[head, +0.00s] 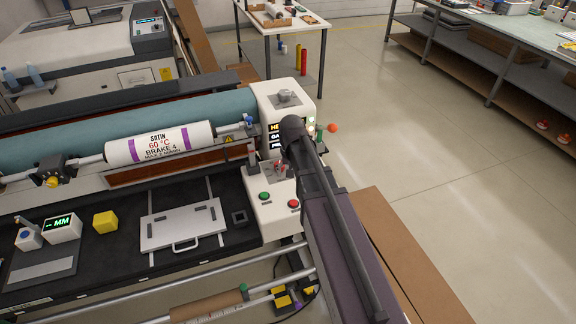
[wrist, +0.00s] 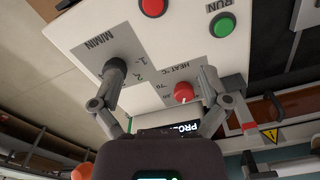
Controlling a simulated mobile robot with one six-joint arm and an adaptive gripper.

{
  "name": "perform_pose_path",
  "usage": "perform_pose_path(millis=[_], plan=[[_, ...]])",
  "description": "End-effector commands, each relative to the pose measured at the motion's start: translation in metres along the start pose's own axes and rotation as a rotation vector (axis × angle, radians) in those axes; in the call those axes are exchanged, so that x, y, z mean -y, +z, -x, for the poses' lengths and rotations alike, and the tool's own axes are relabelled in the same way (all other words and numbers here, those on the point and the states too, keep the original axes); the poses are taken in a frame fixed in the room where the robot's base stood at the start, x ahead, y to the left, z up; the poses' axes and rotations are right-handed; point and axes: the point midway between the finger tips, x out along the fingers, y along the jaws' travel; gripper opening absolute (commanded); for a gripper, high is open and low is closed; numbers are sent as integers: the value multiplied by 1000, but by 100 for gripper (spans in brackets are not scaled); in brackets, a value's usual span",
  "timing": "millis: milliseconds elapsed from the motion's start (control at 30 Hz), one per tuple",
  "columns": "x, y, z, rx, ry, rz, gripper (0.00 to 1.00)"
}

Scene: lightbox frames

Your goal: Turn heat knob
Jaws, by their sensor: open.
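The red heat knob (wrist: 184,93) is on the light panel in the wrist view, which shows the panel upside down. "HEAT °C" is printed beside it; its exact setting is too small to read. My gripper (wrist: 161,86) is open and empty, its fingers spread either side of the heat knob. The right finger is nearer the knob; I see no contact. The left finger overlaps the dark M/MIN knob (wrist: 115,68); I cannot tell whether they touch. In the head view my arm hides much of the control panel (head: 265,212). The roll label (head: 160,145) reads SATIN, 60 °C, BRAKE 4.
A red button (wrist: 152,7) and a green RUN button (wrist: 222,25) are on the same panel. A partly hidden display (wrist: 170,130) lies between the fingers.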

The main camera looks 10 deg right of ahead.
Motion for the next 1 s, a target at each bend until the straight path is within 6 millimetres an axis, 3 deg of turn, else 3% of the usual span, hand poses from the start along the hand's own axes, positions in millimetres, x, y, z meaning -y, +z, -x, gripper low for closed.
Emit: perform_pose_path(millis=[700, 1000], plan=[[-27, 98, -22, 0, 0, 152, 96], [-34, 124, -28, 0, 1, 197, 96]])
